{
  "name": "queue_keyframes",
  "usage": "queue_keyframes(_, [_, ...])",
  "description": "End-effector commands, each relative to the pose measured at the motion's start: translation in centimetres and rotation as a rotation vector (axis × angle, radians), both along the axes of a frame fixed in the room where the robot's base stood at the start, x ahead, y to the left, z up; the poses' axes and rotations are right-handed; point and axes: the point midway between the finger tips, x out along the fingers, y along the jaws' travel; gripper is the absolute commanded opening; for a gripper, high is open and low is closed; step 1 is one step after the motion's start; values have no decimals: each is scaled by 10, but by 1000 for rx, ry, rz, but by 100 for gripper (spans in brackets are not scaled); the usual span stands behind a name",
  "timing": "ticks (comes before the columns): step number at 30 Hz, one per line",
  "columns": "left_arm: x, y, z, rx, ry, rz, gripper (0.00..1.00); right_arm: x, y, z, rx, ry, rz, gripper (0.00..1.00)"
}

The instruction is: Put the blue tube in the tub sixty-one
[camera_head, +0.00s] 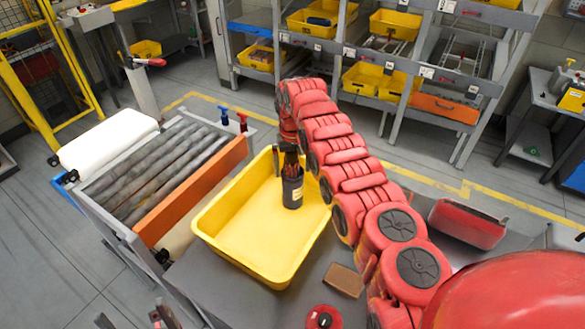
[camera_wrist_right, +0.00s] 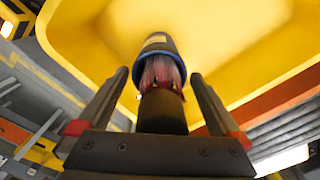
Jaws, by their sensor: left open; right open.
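A dark tube (camera_head: 292,190) with a pale label is over the floor of the yellow tub (camera_head: 208,222), roughly upright. In the right wrist view the tube (camera_wrist_right: 158,47) shows a blue rim and a reddish inside. No number is readable on the tub. My right gripper (camera_head: 288,158) is just above the tube. Its two fingers (camera_wrist_right: 160,92) are spread apart, one on each side, with gaps to the tube. I cannot tell whether the tube rests on the tub floor. My left gripper (camera_head: 135,318) is at the bottom left edge, only its finger ends showing, open and empty.
A roller conveyor (camera_head: 150,165) with an orange side board (camera_head: 195,185) stands left of the tub. A brown block (camera_head: 344,280) and a red round object (camera_head: 324,318) lie on the grey table. Shelves with yellow bins (camera_head: 318,20) stand behind. A red case (camera_head: 467,222) is at right.

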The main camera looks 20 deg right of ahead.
Motion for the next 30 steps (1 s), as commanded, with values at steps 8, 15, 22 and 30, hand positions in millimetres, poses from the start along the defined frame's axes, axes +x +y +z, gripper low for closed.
queue_keyframes(8, [0, 0, -28, 0, 1, 0, 100, 1, 1, 50, -3, -5, 2, 100])
queue_keyframes(15, [0, 0, -20, 0, 0, 0, 100, 1, 3, 88, 2, -2, 3, 100])
queue_keyframes(22, [0, 0, 2, 0, 0, 0, 100, -1, 0, 113, 1, 1, 0, 100])
queue_keyframes(30, [0, 0, 4, 0, 1, 0, 100, 0, 0, 116, 1, 1, 1, 100])
